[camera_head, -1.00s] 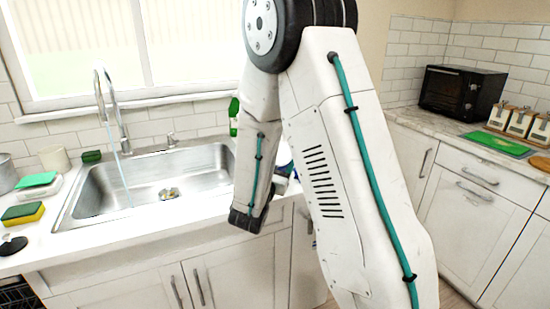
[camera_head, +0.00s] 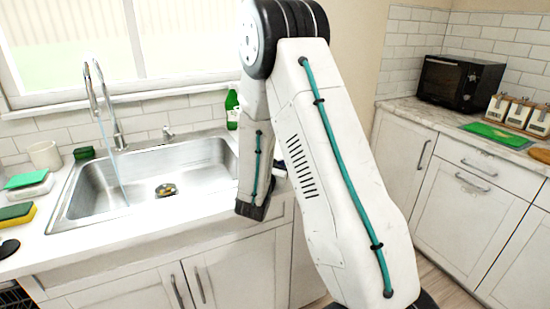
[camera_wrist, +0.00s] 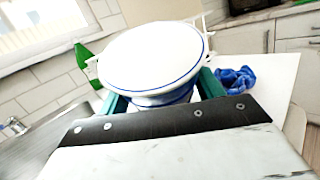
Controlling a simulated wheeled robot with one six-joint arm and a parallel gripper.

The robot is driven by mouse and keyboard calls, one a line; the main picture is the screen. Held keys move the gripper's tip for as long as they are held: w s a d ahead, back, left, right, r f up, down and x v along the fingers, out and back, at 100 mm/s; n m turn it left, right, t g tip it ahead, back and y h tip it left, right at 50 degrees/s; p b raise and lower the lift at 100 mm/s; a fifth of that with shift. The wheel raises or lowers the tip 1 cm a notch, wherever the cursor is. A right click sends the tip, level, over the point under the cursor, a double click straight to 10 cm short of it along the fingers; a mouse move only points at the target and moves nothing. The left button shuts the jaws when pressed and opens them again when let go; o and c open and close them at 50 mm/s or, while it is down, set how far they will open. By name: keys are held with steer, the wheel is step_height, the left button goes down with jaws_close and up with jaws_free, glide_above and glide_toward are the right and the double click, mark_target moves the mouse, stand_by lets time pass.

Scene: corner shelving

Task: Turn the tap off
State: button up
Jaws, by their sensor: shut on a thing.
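The tap (camera_head: 117,135) is a tall curved metal spout behind the left part of the sink (camera_head: 215,165). A thin blue stream of water (camera_head: 108,150) runs from it into the basin. A small metal fitting (camera_head: 168,133), perhaps the tap's lever, stands to its right. In the wrist view, my gripper (camera_wrist: 162,95) has teal fingers shut on a white dish with a blue rim (camera_wrist: 150,55); its lower part is partly hidden. In the head view my arm hides the gripper.
A green bottle (camera_head: 232,110) stands at the sink's back right. Sponges (camera_head: 17,215) and a cup (camera_head: 45,155) are at the left. A blue crumpled cloth (camera_wrist: 235,80) lies beyond the dish. A black oven (camera_head: 460,88) stands on the right counter.

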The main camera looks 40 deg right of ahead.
steer(key=shift+f, duration=0.2)
steer(key=o, duration=0.9)
steer(key=shift+a, duration=0.1)
steer(key=shift+o, duration=0.2)
steer(key=shift+r, duration=0.2)
steer(key=shift+s+a, duration=0.1)
steer(key=shift+a, duration=0.2)
steer(key=v, duration=1.1)
steer(key=shift+s+a+f, duration=0.1)
steer(key=shift+s+f, duration=0.05)
steer(key=shift+s, duration=0.05)
